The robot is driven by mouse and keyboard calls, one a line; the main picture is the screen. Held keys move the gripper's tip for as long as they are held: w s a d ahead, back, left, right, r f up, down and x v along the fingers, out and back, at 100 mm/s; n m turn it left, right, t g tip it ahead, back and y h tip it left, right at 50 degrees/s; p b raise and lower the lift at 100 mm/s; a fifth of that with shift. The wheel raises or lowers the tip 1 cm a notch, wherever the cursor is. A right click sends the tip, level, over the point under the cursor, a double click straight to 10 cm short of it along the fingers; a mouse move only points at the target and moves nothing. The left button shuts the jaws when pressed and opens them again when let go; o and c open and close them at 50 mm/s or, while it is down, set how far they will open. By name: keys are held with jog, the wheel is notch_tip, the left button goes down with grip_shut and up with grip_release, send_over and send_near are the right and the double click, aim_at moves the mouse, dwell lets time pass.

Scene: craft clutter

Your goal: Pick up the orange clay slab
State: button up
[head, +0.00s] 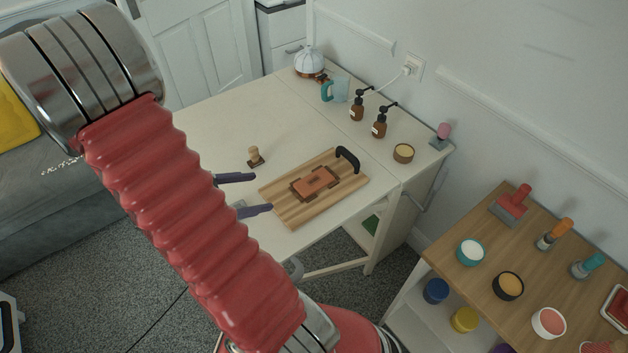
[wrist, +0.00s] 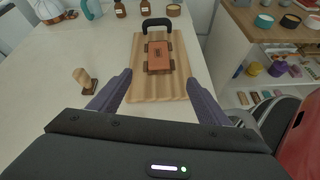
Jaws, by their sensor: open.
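The orange clay slab (head: 316,181) lies flat on a striped wooden board (head: 288,216) with a black handle, near the front of the white table. It has brown pieces around its edges, and in the wrist view the slab (wrist: 158,58) lies ahead of my gripper, between the lines of its fingers. My gripper (head: 257,194) is open and empty, its two dark purple fingers to the left of the board in the head view. The fingers also show in the wrist view (wrist: 160,84), apart from the slab. My red arm hides part of the table's left side.
A wooden stamp (head: 255,157) stands left of the board. Two brown pump bottles (head: 380,124), a teal mug (head: 328,91), a glass-domed object (head: 308,62) and a small round tub (head: 403,153) stand behind. A side table (head: 476,260) holds paint pots and brushes at right.

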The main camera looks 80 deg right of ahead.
jog(key=d+f, duration=0.1)
jog(key=s+d+f+n, duration=0.1)
jog(key=s+d+f+n+h, duration=0.1)
jog(key=f, duration=0.1)
jog(key=shift+s+d+g, duration=0.1)
jog(key=shift+d+g, duration=0.2)
jog(key=shift+g, duration=0.1)
send_near(310, 183)
jog(key=shift+x, duration=1.65)
jog(key=shift+d, duration=0.1)
jog(key=shift+x, duration=2.5)
jog(key=shift+s, duration=0.1)
jog(key=shift+c, duration=0.3)
